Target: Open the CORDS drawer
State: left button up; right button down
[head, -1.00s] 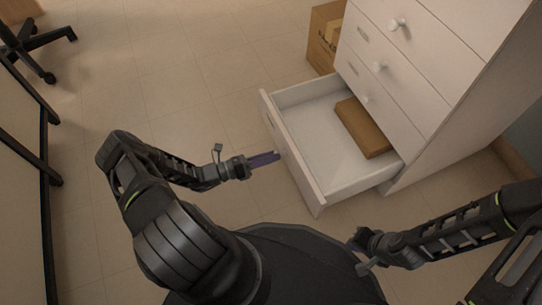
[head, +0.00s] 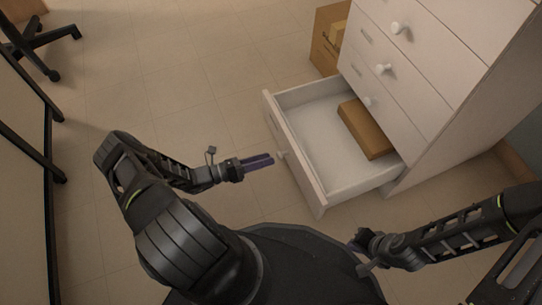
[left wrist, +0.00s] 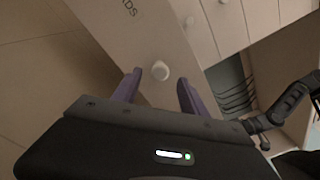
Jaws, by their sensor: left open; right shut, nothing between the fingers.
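The bottom drawer (head: 318,150) of the white cabinet is pulled well out, and a brown box lies inside it. In the left wrist view its front (left wrist: 125,30) carries lettering ending in "DS" and a round white knob (left wrist: 160,70). My left gripper (head: 272,161) is open in front of the drawer front. Its two purple fingers (left wrist: 155,85) stand either side of the knob in the wrist picture, apart from it. My right gripper (head: 362,256) is shut and empty, low at the right, away from the drawer.
The white cabinet (head: 440,70) has more closed drawers with knobs above the open one. A cardboard box (head: 325,45) stands behind it. A wheeled chair (head: 40,45) is at the far left. The tiled floor left of the drawer is clear.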

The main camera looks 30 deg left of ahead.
pick_arm(q)
jog(key=v, duration=0.4)
jog(key=shift+s+a, duration=0.25)
